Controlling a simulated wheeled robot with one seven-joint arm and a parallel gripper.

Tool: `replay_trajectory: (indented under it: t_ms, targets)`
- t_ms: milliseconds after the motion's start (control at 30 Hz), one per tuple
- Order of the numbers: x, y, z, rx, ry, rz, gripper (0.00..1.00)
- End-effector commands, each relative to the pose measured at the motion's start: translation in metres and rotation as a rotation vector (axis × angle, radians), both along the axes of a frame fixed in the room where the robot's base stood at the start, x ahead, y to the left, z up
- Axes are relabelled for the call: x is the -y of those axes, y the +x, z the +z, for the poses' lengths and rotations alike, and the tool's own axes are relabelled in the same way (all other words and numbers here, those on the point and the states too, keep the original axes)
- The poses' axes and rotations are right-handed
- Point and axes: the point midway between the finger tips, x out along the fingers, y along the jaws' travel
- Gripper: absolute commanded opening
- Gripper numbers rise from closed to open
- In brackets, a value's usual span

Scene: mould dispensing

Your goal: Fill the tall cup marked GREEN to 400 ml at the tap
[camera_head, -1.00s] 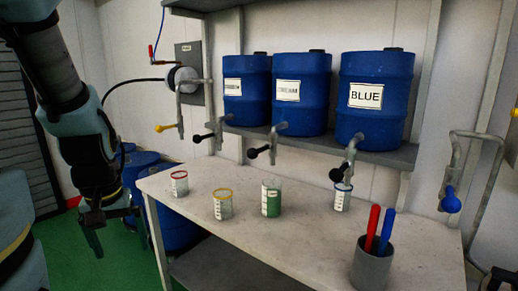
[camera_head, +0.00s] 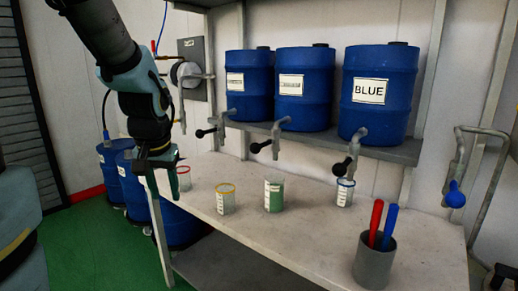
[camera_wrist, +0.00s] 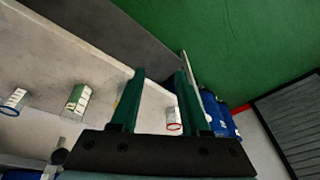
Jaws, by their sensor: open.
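A tall clear cup with a green body and a white scale strip (camera_head: 274,196) stands upright on the worktable, third from the left; its lettering is too small to read. It also shows in the wrist view (camera_wrist: 78,98). My gripper (camera_head: 160,176) is open and empty at the table's left end, next to a red-rimmed cup (camera_head: 184,179) and well left of the green cup. In the wrist view my two green fingers (camera_wrist: 160,85) are apart, with the red-rimmed cup (camera_wrist: 172,119) near the right finger. Black-handled taps (camera_head: 277,140) stick out below the shelf.
A yellow-rimmed cup (camera_head: 226,200) and a blue-rimmed cup (camera_head: 345,191) flank the green one. A grey holder (camera_head: 373,266) with red and blue sticks stands at the front right. A blue-handled tap (camera_head: 455,196) hangs at right. Blue barrels (camera_head: 375,95) fill the shelf.

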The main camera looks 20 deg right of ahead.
Motion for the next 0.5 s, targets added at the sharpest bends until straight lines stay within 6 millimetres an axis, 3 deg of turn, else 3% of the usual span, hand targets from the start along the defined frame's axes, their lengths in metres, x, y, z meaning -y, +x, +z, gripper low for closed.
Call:
replay_trajectory:
  t_ms: [33, 133, 300, 400, 500]
  targets:
    - [0.024, 0.007, 0.013, 0.034, 0.003, -0.061, 0.39]
    - [0.065, 0.016, 0.040, 0.098, 0.008, -0.167, 0.28]
    - [0.138, 0.016, 0.089, 0.208, 0.005, -0.332, 0.09]
    - [0.174, 0.010, 0.116, 0.265, 0.001, -0.411, 0.00]
    - [0.201, 0.002, 0.137, 0.310, -0.007, -0.467, 0.00]
